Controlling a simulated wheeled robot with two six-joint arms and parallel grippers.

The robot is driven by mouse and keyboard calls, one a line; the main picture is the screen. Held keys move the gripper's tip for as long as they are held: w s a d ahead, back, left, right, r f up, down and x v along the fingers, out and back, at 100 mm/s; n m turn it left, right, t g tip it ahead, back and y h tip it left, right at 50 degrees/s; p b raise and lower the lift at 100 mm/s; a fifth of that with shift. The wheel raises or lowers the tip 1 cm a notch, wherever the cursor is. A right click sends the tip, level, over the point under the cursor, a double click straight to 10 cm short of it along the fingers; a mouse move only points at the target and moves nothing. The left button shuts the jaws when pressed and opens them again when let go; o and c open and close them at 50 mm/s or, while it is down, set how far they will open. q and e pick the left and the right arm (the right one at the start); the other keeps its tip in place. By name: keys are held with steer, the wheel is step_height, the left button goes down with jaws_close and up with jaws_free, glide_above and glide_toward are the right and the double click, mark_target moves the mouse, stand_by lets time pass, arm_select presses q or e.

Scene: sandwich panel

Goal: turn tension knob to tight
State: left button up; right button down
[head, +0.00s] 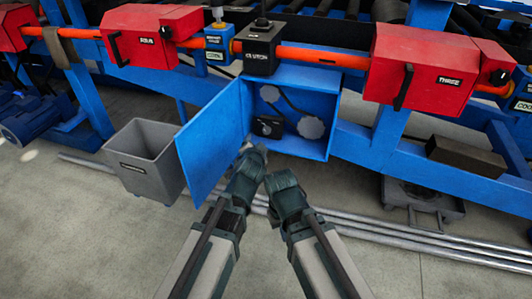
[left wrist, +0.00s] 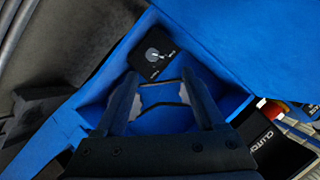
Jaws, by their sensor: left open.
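The tension knob is a small grey dial on a black labelled plate (left wrist: 152,53) in the left wrist view. It sits inside the open blue box, and its label is too small to read. In the head view a black unit (head: 267,127) shows low in the blue box (head: 318,104). My left gripper (head: 256,150) is at the box's lower front opening. In the left wrist view its two fingers (left wrist: 160,82) are apart and empty, with the dial beyond the tips and not between them. My right gripper (head: 283,181) is beside it to the right; its fingers are not clear.
The blue door (head: 212,137) stands open left of my left gripper. Two grey round parts (head: 311,127) and a dark cable or belt are in the box. A black clutch housing (head: 262,47) is above. A grey bin (head: 146,160) stands left; metal pipes (head: 390,236) lie on the floor.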

mark_target(266, 131)
arm_select(q)
steer(key=shift+m+t+h, duration=0.7)
steer(key=shift+m+t, duration=0.2)
steer(key=f+b, duration=0.1)
steer(key=w+d+f+b, duration=0.1)
steer(key=b, duration=0.1)
steer(key=d+f+b, duration=0.1)
steer(key=b, duration=0.1)
steer(key=shift+w+f, duration=0.35)
steer(key=shift+w, duration=0.05)
arm_select(e)
step_height(266, 131, down, 7)
steer(key=shift+f, duration=0.15)
arm_select(q)
steer(key=b+x, duration=0.3)
steer(key=x, duration=1)
steer(key=shift+w+f, duration=0.1)
steer(key=shift+w, duration=0.3)
arm_select(e)
step_height(266, 131, down, 3)
steer(key=shift+f, duration=0.15)
arm_select(q)
jaws_close()
